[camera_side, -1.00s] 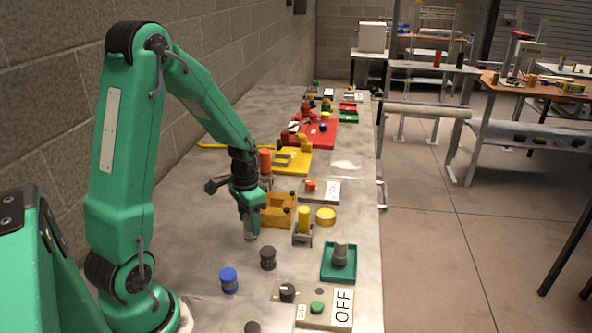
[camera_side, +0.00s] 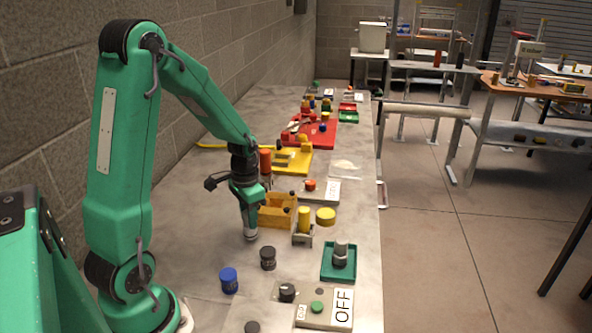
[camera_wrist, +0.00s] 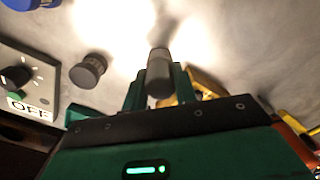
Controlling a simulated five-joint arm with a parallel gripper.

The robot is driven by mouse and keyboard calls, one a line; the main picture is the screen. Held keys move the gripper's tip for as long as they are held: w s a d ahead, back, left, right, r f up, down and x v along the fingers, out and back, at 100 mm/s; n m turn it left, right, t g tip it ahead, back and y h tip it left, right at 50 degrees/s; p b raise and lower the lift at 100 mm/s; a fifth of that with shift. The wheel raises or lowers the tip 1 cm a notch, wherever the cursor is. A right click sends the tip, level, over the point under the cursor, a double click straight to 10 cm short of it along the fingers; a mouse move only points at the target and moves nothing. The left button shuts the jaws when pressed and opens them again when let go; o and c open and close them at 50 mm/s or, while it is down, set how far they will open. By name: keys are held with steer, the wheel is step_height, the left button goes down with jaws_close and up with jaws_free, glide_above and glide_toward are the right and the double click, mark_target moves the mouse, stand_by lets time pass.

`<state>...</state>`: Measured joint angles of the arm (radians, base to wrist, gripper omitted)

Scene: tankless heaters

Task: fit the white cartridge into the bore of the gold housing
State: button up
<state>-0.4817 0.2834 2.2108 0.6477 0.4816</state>
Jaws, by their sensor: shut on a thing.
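The white cartridge (camera_wrist: 158,72) looks grey with a paler end in the wrist view. It is a short cylinder held between the two green fingers of my gripper (camera_wrist: 160,88). In the side view my gripper (camera_side: 250,226) points down, and the cartridge's pale lower end (camera_side: 251,236) shows below the fingertips, at or just above the bench. The gold housing (camera_side: 278,212) is a blocky piece just right of and behind my gripper. Part of it shows behind the right finger in the wrist view (camera_wrist: 207,84). I cannot make out its bore.
A black knobbed jar (camera_side: 268,258) and a blue jar (camera_side: 229,280) stand in front of my gripper. A yellow cylinder in a grey holder (camera_side: 303,236), a gold disc (camera_side: 326,215) and a green tray (camera_side: 326,272) lie right. An OFF panel (camera_side: 325,318) is at front. Bare bench lies left.

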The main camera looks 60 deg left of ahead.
steer(key=shift+r, duration=0.5)
step_height(320, 180, up, 2)
steer(key=shift+r, duration=0.15)
steer(key=d+r, duration=0.6)
steer(key=d, duration=0.5)
steer(key=shift+s+d+r, duration=0.35)
steer(key=shift+w, duration=0.15)
steer(key=w+a+r, duration=0.2)
steer(key=w+a, duration=0.2)
steer(key=w, duration=0.6)
steer(key=shift+w+a+f, duration=0.15)
steer(key=shift+a+f, duration=1.75)
steer(key=shift+a, duration=0.1)
steer(key=shift+w+a+f, duration=0.2)
steer(key=shift+a+f, duration=1.65)
steer(key=shift+a, duration=0.1)
steer(key=shift+w+a+f, duration=0.15)
steer(key=shift+a+f, duration=1.75)
steer(key=shift+a, duration=0.1)
steer(key=shift+f, duration=0.15)
